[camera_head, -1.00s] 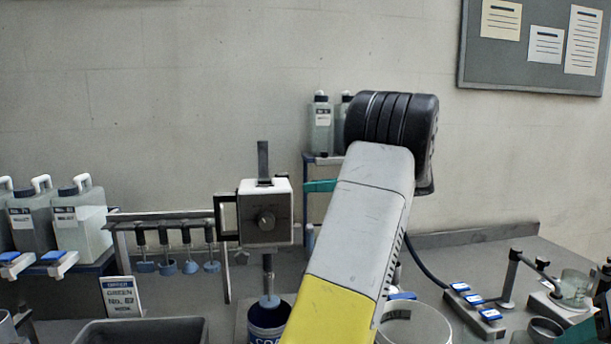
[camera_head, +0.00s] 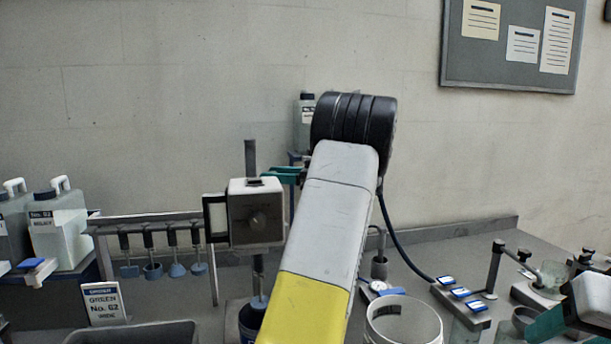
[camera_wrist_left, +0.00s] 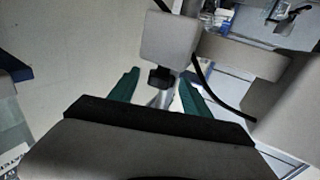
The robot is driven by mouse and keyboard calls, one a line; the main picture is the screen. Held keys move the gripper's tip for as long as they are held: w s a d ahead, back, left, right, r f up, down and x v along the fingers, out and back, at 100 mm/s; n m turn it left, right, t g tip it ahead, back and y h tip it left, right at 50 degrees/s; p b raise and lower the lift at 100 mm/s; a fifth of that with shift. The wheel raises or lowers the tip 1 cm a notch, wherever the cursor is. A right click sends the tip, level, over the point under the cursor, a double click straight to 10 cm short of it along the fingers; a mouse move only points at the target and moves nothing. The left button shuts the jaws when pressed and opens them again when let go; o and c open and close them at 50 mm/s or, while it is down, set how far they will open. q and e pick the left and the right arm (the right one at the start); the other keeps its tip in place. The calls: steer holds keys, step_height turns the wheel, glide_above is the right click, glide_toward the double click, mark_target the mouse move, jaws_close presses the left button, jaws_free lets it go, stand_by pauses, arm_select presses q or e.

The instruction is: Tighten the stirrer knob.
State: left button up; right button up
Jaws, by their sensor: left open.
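The stirrer (camera_head: 256,212) is a white box with a dark front face, mounted on an upright rod. A round dark knob (camera_head: 258,218) sits on that face. My left arm crosses the head view right of the stirrer, and a green finger of my left gripper (camera_head: 284,174) shows by the stirrer's upper right. In the left wrist view my left gripper (camera_wrist_left: 160,92) is open, its green fingers apart. A small black knob (camera_wrist_left: 160,77) on a pale block (camera_wrist_left: 170,40) appears between them; contact cannot be told. My right gripper (camera_head: 570,306) is partly visible at lower right.
A blue can (camera_head: 250,322) stands below the stirrer. A rack (camera_head: 150,222) with hanging stirring tools is left of it, with jugs (camera_head: 60,235) beyond. A white pot (camera_head: 404,322) and labelled blocks (camera_head: 462,298) stand right. A cable hangs behind my left arm.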

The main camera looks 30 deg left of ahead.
arm_select(q)
steer(key=shift+c, duration=0.3)
jaws_close()
steer(key=shift+s+m+t+y, duration=0.15)
steer(key=shift+m+t, duration=0.45)
steer(key=shift+t, duration=0.35)
steer(key=shift+s+m+t+y, duration=0.15)
steer(key=shift+m+t, duration=0.45)
steer(key=shift+t, duration=0.35)
steer(key=shift+m+t, duration=1.1)
steer(key=shift+t, duration=0.6)
steer(key=shift+o, duration=0.3)
jaws_free()
steer(key=shift+d, duration=0.15)
steer(key=s+d, duration=0.1)
steer(key=d, duration=0.6)
steer(key=shift+d, duration=0.25)
